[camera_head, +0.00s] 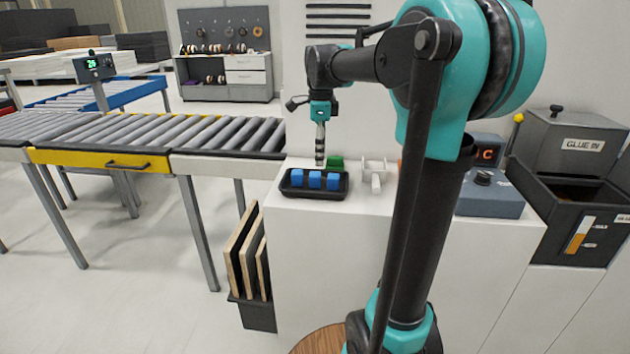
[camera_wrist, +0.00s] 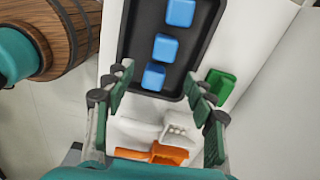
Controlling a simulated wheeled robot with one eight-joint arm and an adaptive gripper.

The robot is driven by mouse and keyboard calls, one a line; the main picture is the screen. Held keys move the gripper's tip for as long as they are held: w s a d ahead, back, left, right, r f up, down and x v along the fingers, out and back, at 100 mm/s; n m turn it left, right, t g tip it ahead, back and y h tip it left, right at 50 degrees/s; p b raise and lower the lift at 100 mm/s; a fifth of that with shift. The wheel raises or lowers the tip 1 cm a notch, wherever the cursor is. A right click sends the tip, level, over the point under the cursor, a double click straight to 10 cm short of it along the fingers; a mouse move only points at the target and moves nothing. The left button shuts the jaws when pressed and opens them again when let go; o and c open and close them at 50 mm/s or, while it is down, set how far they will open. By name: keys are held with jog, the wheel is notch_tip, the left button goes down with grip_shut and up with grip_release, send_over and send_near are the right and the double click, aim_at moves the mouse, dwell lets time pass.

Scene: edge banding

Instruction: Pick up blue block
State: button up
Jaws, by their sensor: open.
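Three blue blocks lie in a row in a black tray (camera_head: 286,191) on the white counter: a left one (camera_head: 297,177), a middle one (camera_head: 315,179) and a right one (camera_head: 333,181). In the wrist view the blocks run up the picture, with a lowest one (camera_wrist: 153,76), a middle one (camera_wrist: 165,47) and a top one (camera_wrist: 181,12). My gripper (camera_wrist: 158,80) is open and empty, with its fingers spread on either side of the tray's near end. In the head view my gripper (camera_head: 320,160) hangs above the counter just behind the tray.
A green part (camera_wrist: 220,84) lies beside the tray, with a white part (camera_wrist: 165,128) and an orange part (camera_wrist: 160,153) near the fingers. A wooden barrel (camera_wrist: 62,35) stands left. A roller conveyor (camera_head: 140,132) meets the counter at left; a glue box (camera_head: 575,150) stands right.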

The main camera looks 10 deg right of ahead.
aim_at(319, 174)
notch_tip(319, 174, down, 3)
jog(key=shift+r, duration=0.1)
jog(key=shift+w+a+f, duration=0.1)
jog(key=shift+w+f, duration=0.05)
jog(key=shift+f, duration=1.2)
jog(key=shift+w+f, duration=0.1)
jog(key=shift+f, duration=1.2)
jog(key=c, duration=1.2)
